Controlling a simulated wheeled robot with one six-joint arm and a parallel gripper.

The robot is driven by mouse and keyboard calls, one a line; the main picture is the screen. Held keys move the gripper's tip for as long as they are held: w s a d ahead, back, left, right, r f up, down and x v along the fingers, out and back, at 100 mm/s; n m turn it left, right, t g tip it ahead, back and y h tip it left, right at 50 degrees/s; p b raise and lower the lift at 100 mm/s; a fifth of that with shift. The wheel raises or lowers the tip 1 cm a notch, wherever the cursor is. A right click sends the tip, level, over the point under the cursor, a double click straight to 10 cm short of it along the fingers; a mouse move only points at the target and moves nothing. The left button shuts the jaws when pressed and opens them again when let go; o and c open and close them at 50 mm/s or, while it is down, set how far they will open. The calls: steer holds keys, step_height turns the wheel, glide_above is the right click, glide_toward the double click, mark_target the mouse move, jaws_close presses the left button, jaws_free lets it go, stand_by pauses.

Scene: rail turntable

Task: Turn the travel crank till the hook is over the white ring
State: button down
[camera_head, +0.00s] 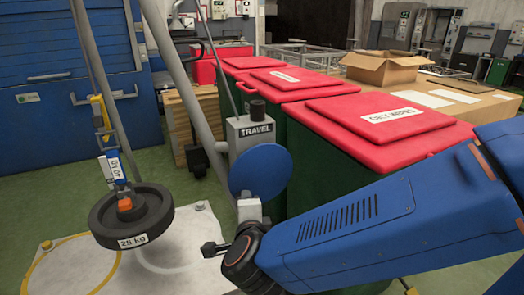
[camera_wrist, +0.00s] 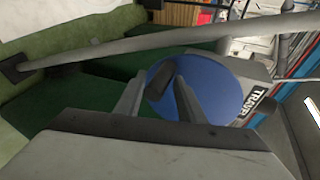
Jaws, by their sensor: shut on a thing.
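The travel crank is a blue disc (camera_head: 261,171) on a grey post box labelled TRAVEL (camera_head: 250,132); the disc also shows in the wrist view (camera_wrist: 215,92). My gripper (camera_wrist: 160,92) is shut on the crank's dark handle (camera_wrist: 161,77), between its two grey fingers. In the head view my gripper (camera_head: 249,206) is at the disc's lower edge, its grip mostly hidden. The orange hook part (camera_head: 125,204) carries a black 25 kg weight (camera_head: 130,220), hanging above the floor plate. The white ring (camera_head: 150,267) is partly visible right of the weight; the weight hides part of it.
A yellow ring (camera_head: 45,270) is marked on the plate's left. Red-lidded bins (camera_head: 385,118) stand close to the right of the crank. A cardboard box (camera_head: 383,68) lies behind them. Sloping grey poles (camera_head: 180,75) rise behind the weight. Green floor is open at left.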

steer(key=shift+w+d+f, duration=0.1)
steer(key=shift+d+f, duration=0.1)
steer(key=shift+f, duration=0.25)
steer(key=c, duration=1.4)
jaws_free()
steer(key=shift+o, duration=0.2)
